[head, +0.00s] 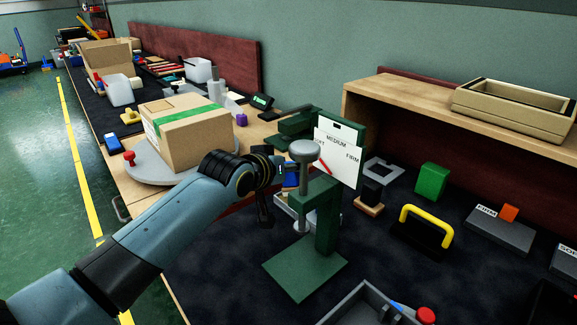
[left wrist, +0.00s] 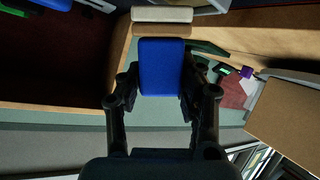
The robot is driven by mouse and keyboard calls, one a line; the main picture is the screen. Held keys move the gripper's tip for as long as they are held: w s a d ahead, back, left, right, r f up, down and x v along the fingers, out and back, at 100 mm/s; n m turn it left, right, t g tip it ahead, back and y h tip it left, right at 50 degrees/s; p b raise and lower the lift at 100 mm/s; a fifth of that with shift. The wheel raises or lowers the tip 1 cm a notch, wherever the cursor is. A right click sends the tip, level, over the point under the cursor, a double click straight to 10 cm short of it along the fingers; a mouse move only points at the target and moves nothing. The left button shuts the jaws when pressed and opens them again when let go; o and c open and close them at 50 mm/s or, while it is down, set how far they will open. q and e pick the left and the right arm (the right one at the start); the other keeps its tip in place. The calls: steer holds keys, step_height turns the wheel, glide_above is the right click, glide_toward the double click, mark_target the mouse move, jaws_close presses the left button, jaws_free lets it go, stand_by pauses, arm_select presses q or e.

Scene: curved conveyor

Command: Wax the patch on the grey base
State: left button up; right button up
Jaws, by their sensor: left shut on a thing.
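My left gripper (head: 282,178) reaches in behind the green press stand, which hides part of it. In the left wrist view its fingers (left wrist: 160,90) are shut on a blue block (left wrist: 162,66). A tan layer (left wrist: 162,30) and a white layer (left wrist: 162,14) show beyond the block; I cannot tell whether they are joined to it. Blue also shows at the gripper in the head view (head: 291,176). A grey base (head: 499,240) labelled FIRM, with an orange block (head: 509,212) on it, lies on the dark mat at the right. I cannot make out a patch on it. My right gripper is not in view.
The green press stand (head: 326,220) with a MEDIUM/FIRM card (head: 338,152) stands close to my gripper. A taped carton (head: 190,135) is at the left. A yellow-handled block (head: 424,228), green block (head: 432,181) and grey tray (head: 362,305) are on the mat. A wooden shelf (head: 410,105) overhangs the back.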

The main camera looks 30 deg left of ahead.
arm_select(q)
steer(key=shift+f, duration=0.4)
stand_by(0.6)
step_height(320, 180, up, 7)
steer(key=p, duration=0.7)
steer(key=shift+r, duration=0.15)
steer(key=shift+f, duration=0.2)
stand_by(0.5)
